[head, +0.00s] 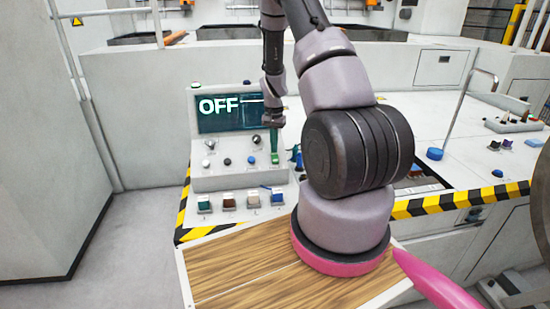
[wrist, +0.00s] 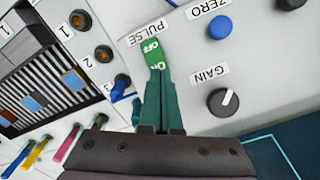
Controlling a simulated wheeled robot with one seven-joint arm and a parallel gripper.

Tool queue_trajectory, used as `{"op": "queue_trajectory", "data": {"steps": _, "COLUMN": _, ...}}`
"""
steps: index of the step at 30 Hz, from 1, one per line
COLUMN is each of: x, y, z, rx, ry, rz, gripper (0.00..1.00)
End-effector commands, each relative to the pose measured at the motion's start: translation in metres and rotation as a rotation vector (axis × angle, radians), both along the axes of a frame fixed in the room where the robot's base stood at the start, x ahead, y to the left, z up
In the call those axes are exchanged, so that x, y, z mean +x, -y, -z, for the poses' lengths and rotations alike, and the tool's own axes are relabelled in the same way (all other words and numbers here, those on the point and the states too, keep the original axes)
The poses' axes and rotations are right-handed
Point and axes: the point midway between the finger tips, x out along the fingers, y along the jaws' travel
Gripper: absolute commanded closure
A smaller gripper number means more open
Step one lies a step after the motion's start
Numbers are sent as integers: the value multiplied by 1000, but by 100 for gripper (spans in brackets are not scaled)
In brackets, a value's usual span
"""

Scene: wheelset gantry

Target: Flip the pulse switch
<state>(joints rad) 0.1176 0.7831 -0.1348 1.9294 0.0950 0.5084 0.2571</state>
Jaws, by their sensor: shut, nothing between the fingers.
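The green pulse switch (wrist: 151,57) sits on the white panel beside the PULSE label (wrist: 146,33) in the wrist view. Its OFF mark shows fully, and its ON mark is partly covered by my fingertips. My gripper (wrist: 158,74) is shut and empty, with its teal fingers together at the switch's ON end. I cannot tell whether they touch it. In the head view my gripper (head: 274,160) points down at the sloped console (head: 208,182), and the switch cannot be made out behind it. The console's screen (head: 233,120) reads OFF.
A blue ZERO knob (wrist: 220,27) and a black GAIN knob (wrist: 222,102) stand close to the fingers. Several coloured levers (wrist: 40,150) lie to the left in the wrist view. Several rocker switches (head: 228,201) line the console's front, behind the wooden top (head: 235,265).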

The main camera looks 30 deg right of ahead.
Motion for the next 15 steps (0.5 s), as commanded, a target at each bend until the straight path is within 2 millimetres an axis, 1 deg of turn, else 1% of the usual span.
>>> {"op": "queue_trajectory", "data": {"steps": 1, "x": -2, "y": -1, "z": 3, "rx": 2, "ry": -6, "rz": 1, "gripper": 100}}
{"op": "queue_trajectory", "data": {"steps": 5, "x": -3, "y": -1, "z": 0, "rx": 2, "ry": -6, "rz": 1, "gripper": 100}}
{"op": "queue_trajectory", "data": {"steps": 15, "x": -1, "y": 0, "z": -27, "rx": 1, "ry": -2, "rz": 1, "gripper": 100}}
